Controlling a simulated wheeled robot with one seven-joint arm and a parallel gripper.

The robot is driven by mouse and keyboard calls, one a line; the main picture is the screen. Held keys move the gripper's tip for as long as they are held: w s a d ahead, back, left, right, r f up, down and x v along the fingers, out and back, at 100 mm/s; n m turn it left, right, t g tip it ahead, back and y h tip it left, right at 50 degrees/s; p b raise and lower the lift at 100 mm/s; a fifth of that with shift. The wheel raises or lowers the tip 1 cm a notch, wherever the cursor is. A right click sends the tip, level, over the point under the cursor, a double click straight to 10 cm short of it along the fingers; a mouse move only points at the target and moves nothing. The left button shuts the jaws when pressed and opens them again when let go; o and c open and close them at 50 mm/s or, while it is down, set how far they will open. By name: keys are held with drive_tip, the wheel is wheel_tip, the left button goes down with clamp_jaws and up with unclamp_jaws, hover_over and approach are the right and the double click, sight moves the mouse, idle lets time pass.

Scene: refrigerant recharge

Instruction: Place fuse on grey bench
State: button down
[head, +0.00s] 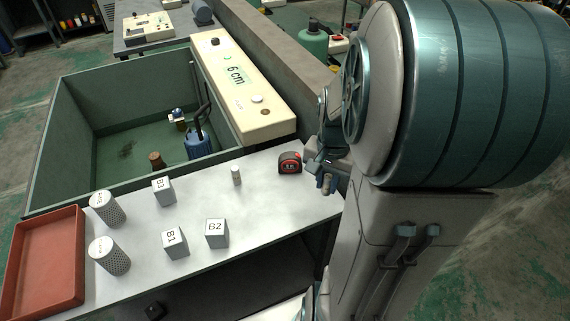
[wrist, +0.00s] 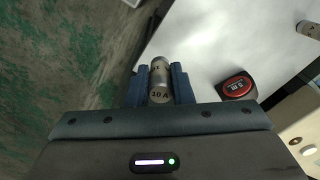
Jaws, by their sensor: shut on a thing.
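My gripper (wrist: 160,88) is shut on a small metal fuse (wrist: 160,76) marked "10 A", which sits between the two blue fingers in the wrist view. In the head view my gripper (head: 326,172) and the fuse (head: 326,186) are at the right end of the light grey bench (head: 205,198), just right of the tape measure. The bench top also shows in the wrist view (wrist: 205,45), beyond and right of the fuse. I cannot tell the height of the fuse above the bench.
A black and red tape measure (head: 290,163) lies near the bench's right end. A small cylinder (head: 236,176), blocks B1 (head: 175,240), B2 (head: 217,233) and B3 (head: 163,191), two perforated cylinders (head: 109,256) and a red tray (head: 45,270) stand further left. A green open bin (head: 60,140) lies behind.

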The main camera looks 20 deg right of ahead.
drive_tip(key=w+f, duration=0.1)
drive_tip(key=w, duration=0.1)
drive_tip(key=w+f, duration=0.2)
drive_tip(key=w, duration=0.1)
drive_tip(key=w+a+f, duration=0.1)
drive_tip(key=w, duration=0.2)
drive_tip(key=shift+f, duration=2.4)
drive_tip(key=shift+f, duration=0.1)
drive_tip(key=shift+f, duration=0.15)
drive_tip(key=c, duration=1.3)
unclamp_jaws()
